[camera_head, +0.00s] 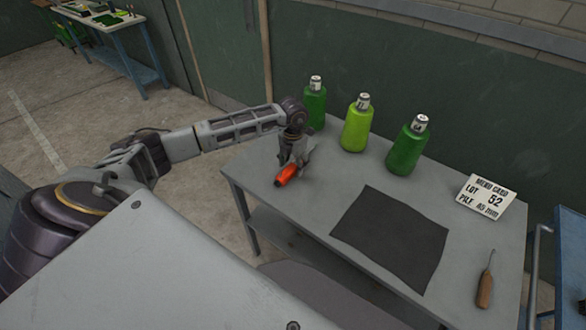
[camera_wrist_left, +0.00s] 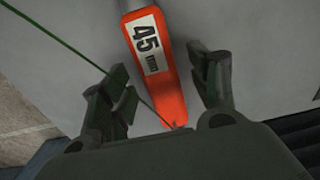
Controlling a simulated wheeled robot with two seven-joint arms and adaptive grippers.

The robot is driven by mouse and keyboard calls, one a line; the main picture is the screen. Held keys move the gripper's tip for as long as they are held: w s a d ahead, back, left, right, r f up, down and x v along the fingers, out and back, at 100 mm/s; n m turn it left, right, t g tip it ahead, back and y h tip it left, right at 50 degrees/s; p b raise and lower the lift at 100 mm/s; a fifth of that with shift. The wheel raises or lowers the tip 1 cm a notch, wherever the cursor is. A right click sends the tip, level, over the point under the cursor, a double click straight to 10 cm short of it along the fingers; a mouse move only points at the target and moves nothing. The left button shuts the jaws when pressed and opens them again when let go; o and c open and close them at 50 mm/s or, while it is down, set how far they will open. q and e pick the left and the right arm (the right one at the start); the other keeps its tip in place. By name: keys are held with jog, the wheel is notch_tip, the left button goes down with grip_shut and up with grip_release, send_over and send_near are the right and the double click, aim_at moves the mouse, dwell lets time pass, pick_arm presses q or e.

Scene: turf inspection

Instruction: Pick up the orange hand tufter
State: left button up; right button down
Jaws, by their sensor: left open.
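The orange hand tufter (camera_head: 286,176) lies on the left part of the grey table in the head view, partly hidden by my left gripper (camera_head: 297,160). In the left wrist view the tufter (camera_wrist_left: 165,85) shows its orange handle with a white "45 mm" label. My left gripper (camera_wrist_left: 165,90) points down over it and is open, with one finger on each side of the handle and gaps visible between fingers and handle. A thin green strand crosses the wrist view beside the handle. My right gripper does not show.
Three green yarn cones (camera_head: 357,128) stand along the back of the grey table (camera_head: 310,215). A dark mat (camera_head: 390,240) lies in the middle. A blue cart stands at far right.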

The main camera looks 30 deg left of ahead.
aim_at(293, 165)
pick_arm(q)
grip_shut()
dwell(0.3)
jog(key=shift+r, duration=0.1)
notch_tip(293, 165, up, 10)
jog(key=b, duration=0.2)
dwell(0.6)
dwell(0.4)
